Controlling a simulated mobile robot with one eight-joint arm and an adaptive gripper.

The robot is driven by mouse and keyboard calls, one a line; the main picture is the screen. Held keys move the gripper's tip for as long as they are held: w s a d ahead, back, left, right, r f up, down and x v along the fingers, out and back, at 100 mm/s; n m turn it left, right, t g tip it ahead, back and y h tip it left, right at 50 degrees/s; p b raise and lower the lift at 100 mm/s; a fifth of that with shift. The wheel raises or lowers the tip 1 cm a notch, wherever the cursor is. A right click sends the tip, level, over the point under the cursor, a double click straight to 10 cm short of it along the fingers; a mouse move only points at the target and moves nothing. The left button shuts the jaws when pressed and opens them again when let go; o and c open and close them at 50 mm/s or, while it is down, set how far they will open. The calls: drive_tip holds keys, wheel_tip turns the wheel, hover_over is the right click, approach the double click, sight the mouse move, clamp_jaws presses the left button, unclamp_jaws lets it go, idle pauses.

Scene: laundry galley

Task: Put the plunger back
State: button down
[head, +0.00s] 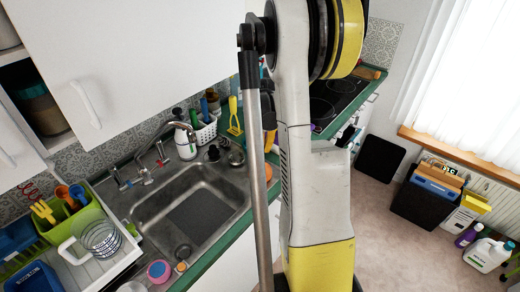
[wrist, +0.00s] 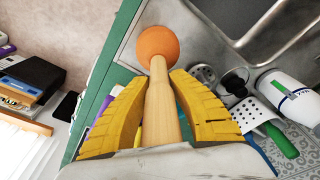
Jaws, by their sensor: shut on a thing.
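My gripper (wrist: 158,82) has its two yellow fingers shut on the wooden handle of the plunger (wrist: 157,112). The plunger's round orange end (wrist: 158,44) points away from the gripper, over the counter strip beside the sink (wrist: 250,22). I cannot tell whether it touches the counter. In the head view a small orange part of the plunger (head: 268,172) shows beside my arm, right of the sink (head: 195,210). My arm hides the gripper and most of the plunger there. I cannot make out a separate place for the plunger.
A white soap bottle (head: 185,142) and a white basket of utensils (head: 206,130) stand behind the sink. A dish rack (head: 95,255) with a glass jug (head: 100,238) is at left. The stove (head: 330,95) is beyond my arm. Floor is clear at right, before boxes and bottles (head: 488,255).

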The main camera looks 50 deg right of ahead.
drive_tip(key=c, duration=1.3)
unclamp_jaws()
drive_tip(key=shift+f, duration=0.1)
drive_tip(key=r, duration=0.4)
drive_tip(key=s+a+r+p, duration=0.1)
drive_tip(key=r, duration=0.3)
drive_tip(key=r+p, duration=0.1)
drive_tip(key=r, duration=0.3)
drive_tip(key=shift+s+a+r, duration=0.15)
drive_tip(key=shift+a, duration=0.1)
drive_tip(key=a+r+n+t, duration=0.15)
drive_tip(key=a+r, duration=0.25)
drive_tip(key=a, duration=0.6)
drive_tip(key=a+r+n+t, duration=0.1)
drive_tip(key=a+r+n, duration=0.2)
drive_tip(key=a, duration=0.7)
drive_tip(key=s+a+n+t, duration=0.1)
drive_tip(key=s+a, duration=0.1)
drive_tip(key=a, duration=0.3)
drive_tip(key=s+a+n+t, duration=0.1)
drive_tip(key=s+a+n, duration=0.1)
drive_tip(key=a, duration=0.4)
drive_tip(key=s+a+n+t+y, duration=0.1)
drive_tip(key=s+a, duration=0.2)
drive_tip(key=a, duration=0.2)
drive_tip(key=shift+a+n+t, duration=0.15)
drive_tip(key=shift+n+t, duration=0.1)
